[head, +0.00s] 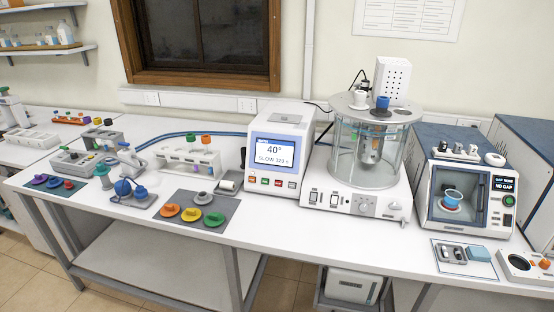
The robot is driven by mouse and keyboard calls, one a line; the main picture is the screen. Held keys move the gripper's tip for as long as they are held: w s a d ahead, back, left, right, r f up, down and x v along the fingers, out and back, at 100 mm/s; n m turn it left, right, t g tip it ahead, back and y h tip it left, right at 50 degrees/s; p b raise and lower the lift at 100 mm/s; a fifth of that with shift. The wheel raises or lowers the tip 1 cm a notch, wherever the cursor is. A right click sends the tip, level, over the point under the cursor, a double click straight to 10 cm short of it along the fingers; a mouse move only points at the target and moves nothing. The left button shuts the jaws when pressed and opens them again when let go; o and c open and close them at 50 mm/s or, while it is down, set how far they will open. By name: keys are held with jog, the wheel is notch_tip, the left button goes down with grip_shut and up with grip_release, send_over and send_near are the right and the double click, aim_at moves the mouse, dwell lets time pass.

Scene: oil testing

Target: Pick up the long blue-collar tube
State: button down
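A blue collar (383,102) shows on the lid of the round glass bath (392,150). A dark and metallic shape is visible inside the glass below it, but I cannot tell whether it is the long tube's body. A white piece (360,98) sits to the left of the collar on the same lid. A second blue-rimmed, cup-like thing (453,196) is inside the open-fronted machine (470,200) at the right. My gripper is not in view.
A white motor box (392,80) stands behind the blue collar. A display unit (276,150) stands left of the bath. A white rack (188,158) and a grey mat with coloured discs (222,212) lie further left. The front bench strip is fairly clear near the middle.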

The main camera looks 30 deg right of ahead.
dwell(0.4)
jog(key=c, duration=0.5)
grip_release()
